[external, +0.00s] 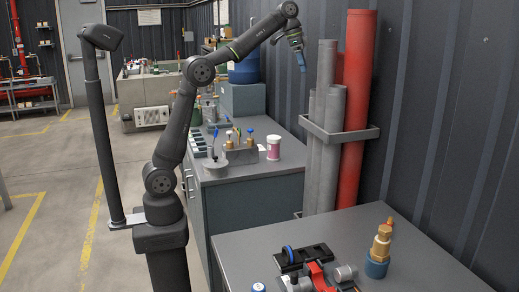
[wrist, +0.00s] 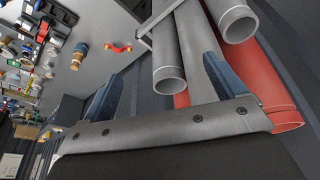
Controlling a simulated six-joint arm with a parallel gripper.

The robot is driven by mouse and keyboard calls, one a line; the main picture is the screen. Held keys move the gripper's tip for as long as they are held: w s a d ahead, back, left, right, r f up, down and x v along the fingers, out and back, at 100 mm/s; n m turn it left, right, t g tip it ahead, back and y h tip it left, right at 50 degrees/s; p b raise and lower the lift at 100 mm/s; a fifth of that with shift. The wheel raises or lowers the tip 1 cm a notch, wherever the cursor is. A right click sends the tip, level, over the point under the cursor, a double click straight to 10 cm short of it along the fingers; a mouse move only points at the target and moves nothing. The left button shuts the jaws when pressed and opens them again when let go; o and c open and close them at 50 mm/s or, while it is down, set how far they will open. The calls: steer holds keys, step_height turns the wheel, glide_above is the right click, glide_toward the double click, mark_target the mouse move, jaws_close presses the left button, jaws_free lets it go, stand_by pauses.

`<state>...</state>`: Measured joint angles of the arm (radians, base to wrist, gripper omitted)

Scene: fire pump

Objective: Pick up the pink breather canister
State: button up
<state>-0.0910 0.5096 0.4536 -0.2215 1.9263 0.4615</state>
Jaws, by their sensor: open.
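The pink breather canister (external: 273,149) stands upright with a white lid near the right edge of the back grey bench in the external view. I cannot make it out in the wrist view. My gripper (external: 303,66) is raised above and to the right of the canister in the picture, apart from it, beside the grey pipes. In the wrist view my gripper (wrist: 162,67) shows two blue fingers spread wide, with nothing held between them. Pipes show behind the fingers.
Grey pipes (external: 326,115) and a red pipe (external: 356,100) stand in a wall rack close to my gripper. A tool block (external: 244,153) sits left of the canister. The front bench (external: 255,243) holds a brass fitting (external: 381,245) and red valve parts (external: 318,276).

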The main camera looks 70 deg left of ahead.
steer(key=a+n+y, duration=0.3)
steer(key=a+n, duration=0.6)
steer(key=a, duration=0.9)
steer(key=n+y, duration=0.2)
steer(key=n, duration=0.3)
glide_above(273, 138)
steer(key=s+d, duration=0.3)
steer(key=s, duration=0.1)
step_height(273, 138, down, 29)
steer(key=x, duration=1.2)
steer(key=shift+w, duration=0.25)
steer(key=shift+x, duration=2.8)
steer(key=c, duration=1.3)
